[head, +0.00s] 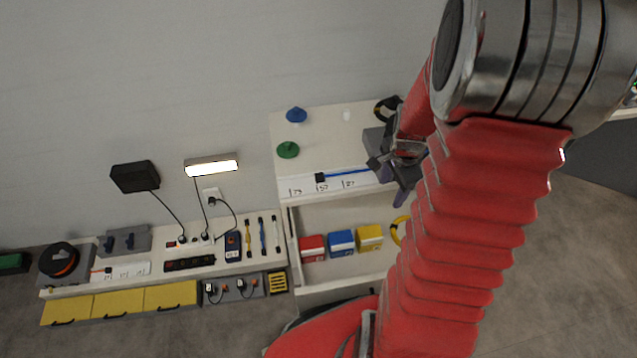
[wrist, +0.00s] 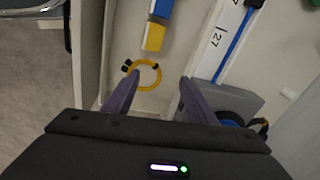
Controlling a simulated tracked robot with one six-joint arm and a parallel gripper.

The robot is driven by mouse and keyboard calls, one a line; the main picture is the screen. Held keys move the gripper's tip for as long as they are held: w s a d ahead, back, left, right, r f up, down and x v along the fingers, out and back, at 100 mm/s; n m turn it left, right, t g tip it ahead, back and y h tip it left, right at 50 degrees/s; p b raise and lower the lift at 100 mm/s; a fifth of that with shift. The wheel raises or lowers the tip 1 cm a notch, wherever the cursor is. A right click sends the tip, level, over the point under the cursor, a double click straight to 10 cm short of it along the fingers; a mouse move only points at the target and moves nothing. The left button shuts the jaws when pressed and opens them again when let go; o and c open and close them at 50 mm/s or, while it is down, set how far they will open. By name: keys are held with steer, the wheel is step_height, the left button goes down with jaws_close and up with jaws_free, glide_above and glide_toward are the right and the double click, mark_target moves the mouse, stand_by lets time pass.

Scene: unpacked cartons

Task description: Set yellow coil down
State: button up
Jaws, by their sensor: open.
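The yellow coil (wrist: 146,75) lies on the lower shelf in the wrist view, a ring with a dark clip on its left side. It shows partly in the head view (head: 396,231), cut off by my arm. My gripper (wrist: 150,97) is open, its two purple fingers apart, with nothing between them. In the head view my gripper (head: 392,182) is beside the upper shelf's front edge, and my red arm hides much of the right side. The fingers appear apart from the coil.
Red, blue and yellow boxes (head: 370,237) stand left of the coil. The upper shelf (head: 330,118) holds a blue piece (head: 296,114), a green piece (head: 288,149), a blue rod (head: 345,173) and a grey block. A workbench (head: 130,278) with tools and yellow drawers stands at left.

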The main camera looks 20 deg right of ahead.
steer(key=w+a+r+n+t, duration=0.1)
steer(key=a+r+n, duration=0.4)
steer(key=a+r, duration=0.3)
steer(key=s+a+r+n+t, duration=0.1)
steer(key=s+a+r+n, duration=0.3)
steer(key=a+r+n, duration=0.3)
steer(key=s+a+r+n+t, duration=0.2)
steer(key=s+a+r+n, duration=0.3)
steer(key=a+r+n, duration=0.2)
steer(key=a+r, duration=0.1)
steer(key=a, duration=0.1)
steer(key=shift+a+r+y, duration=0.35)
steer(key=shift+a+y, duration=0.05)
steer(key=shift+s, duration=0.1)
steer(key=shift+c, duration=0.6)
